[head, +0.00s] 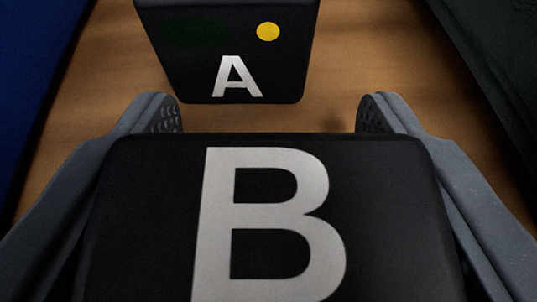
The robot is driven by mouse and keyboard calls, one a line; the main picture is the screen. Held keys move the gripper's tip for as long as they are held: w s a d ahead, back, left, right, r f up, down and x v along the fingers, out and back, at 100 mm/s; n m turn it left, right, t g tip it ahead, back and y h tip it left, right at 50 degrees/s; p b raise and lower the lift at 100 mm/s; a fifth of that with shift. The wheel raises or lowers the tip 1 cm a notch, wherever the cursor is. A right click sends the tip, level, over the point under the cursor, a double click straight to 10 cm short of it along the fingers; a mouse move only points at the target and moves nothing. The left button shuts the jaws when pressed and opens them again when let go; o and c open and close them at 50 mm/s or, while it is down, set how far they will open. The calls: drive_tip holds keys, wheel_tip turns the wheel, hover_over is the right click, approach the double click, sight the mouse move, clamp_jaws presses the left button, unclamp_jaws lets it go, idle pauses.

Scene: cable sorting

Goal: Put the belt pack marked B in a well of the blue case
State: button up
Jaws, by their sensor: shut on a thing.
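The belt pack marked B (385,240) is a black box with a large pale letter B on its face. It fills the lower middle of the head view, very close to the camera. My gripper (265,115) is shut on it, with one grey finger along its left side and one along its right. The fingertips reach a little past its far edge. A blue surface (35,70) at the left edge of the view may be part of the blue case; its wells are out of view.
Another black pack marked A (215,75), with a yellow dot, stands on the wooden surface (95,100) just beyond my fingertips. A dark green-grey object (490,50) runs along the right edge. Bare wood shows on both sides of pack A.

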drive_tip(key=shift+f, duration=0.25)
drive_tip(key=o, duration=1.1)
drive_tip(key=shift+c, duration=0.2)
drive_tip(key=p+v, duration=0.3)
drive_tip(key=v, duration=1)
drive_tip(key=shift+s+d, duration=0.15)
drive_tip(key=shift+s, duration=0.3)
